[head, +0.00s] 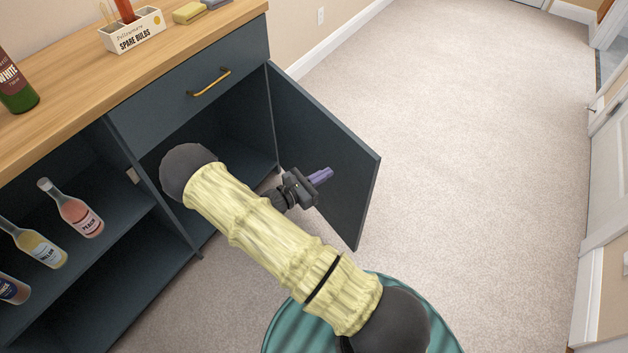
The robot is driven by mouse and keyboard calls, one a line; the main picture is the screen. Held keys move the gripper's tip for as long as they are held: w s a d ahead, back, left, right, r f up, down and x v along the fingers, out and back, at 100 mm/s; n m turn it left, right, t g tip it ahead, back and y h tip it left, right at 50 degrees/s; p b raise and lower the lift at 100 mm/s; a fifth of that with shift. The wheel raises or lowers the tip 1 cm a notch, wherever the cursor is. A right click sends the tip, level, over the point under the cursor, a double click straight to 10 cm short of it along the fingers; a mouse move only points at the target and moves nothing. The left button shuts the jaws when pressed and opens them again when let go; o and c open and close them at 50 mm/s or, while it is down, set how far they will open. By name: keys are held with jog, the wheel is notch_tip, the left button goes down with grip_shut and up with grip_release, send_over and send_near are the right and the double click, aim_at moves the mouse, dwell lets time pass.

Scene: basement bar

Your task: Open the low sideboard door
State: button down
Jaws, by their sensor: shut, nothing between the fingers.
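The low sideboard (150,100) is dark blue-grey with a wooden top. Its door (320,150) is hinged at the cabinet's right end and stands wide open, swung out to the right. The compartment (240,130) behind it shows as dark and empty where visible; my arm hides part of it. My gripper (320,177), with purple fingers, is shut and empty. It is in front of the door's inner face; I cannot tell whether it touches the door. The door's handle is not visible.
A drawer with a brass handle (208,83) is closed above the compartment. Several bottles, one pink (75,212), stand on the open shelf at left. A spare bulbs box (133,30) sits on top. Carpet (460,130) to the right is clear, with a white door (608,170) beyond.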

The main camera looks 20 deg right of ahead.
aim_at(355, 157)
jog(key=b+x, duration=0.1)
jog(key=x, duration=0.7)
jog(key=shift+w+d, duration=0.1)
jog(key=shift+d, duration=0.15)
